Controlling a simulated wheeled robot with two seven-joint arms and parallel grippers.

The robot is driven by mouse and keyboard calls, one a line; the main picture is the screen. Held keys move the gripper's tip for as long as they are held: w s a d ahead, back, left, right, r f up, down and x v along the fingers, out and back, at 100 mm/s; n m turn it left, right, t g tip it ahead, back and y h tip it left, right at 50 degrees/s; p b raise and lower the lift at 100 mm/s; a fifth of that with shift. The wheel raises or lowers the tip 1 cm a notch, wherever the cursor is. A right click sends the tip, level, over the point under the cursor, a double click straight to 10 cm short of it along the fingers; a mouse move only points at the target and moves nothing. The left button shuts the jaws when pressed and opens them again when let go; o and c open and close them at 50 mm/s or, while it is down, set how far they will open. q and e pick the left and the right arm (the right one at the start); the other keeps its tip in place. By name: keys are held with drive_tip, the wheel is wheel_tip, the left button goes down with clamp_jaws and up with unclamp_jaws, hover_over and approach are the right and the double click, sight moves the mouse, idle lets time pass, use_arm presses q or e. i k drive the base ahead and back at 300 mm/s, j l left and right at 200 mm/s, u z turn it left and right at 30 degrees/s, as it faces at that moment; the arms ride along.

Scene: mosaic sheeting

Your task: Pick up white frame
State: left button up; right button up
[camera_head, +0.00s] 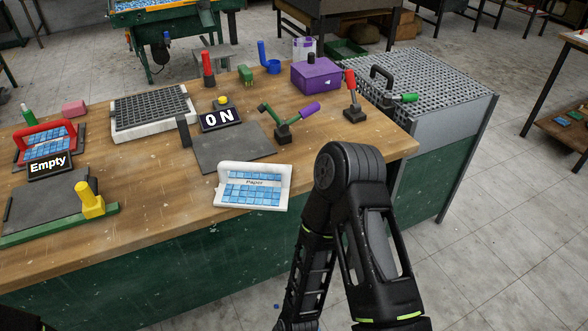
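My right gripper is not visible. Only a dark bit of what may be my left arm shows at the bottom left corner, and my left gripper is not visible.
A dark plate (232,148) lies behind the frame, near an "ON" sign (221,119). A red frame (45,131) with blue tiles and an "Empty" sign (50,165) are at left. A white-rimmed black grid tray (152,130) and a purple box (316,76) stand farther back.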

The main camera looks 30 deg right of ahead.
sight(245, 185)
drive_tip(key=l, duration=0.8)
drive_tip(key=k+l, duration=0.1)
drive_tip(key=l, duration=0.7)
drive_tip(key=u, duration=0.05)
